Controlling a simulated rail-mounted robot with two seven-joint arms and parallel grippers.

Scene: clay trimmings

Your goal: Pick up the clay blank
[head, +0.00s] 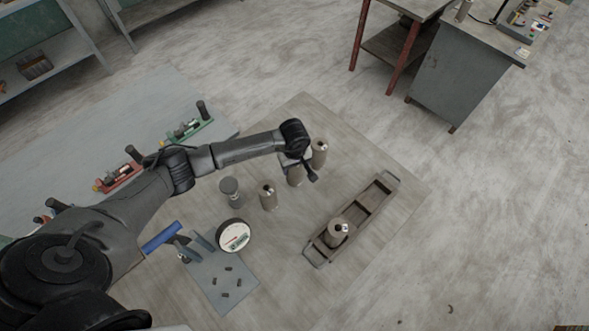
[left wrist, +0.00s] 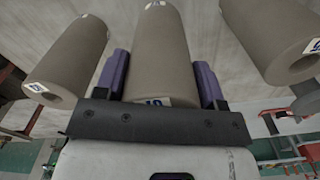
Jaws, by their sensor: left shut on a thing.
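Several grey-brown clay blanks, upright cylinders, are in the head view. My left gripper (head: 296,164) is shut on the middle clay blank (head: 295,177) of a row on the table, partly hidden by the gripper. In the left wrist view, this blank (left wrist: 163,62) sits between the two purple fingers. A second blank (head: 320,151) stands just behind it, and a third (head: 268,198) stands to the front left. Two neighbouring blanks flank the fingers in the left wrist view. Whether the held blank is off the table, I cannot tell. My right gripper is not in view.
A long wooden tray (head: 376,191) with compartments lies to the right, with one blank (head: 337,235) in its near end. A grey cylinder (head: 230,188), a round white-faced gauge (head: 234,235) and a grey mat (head: 240,287) with small dark pieces are at the front left.

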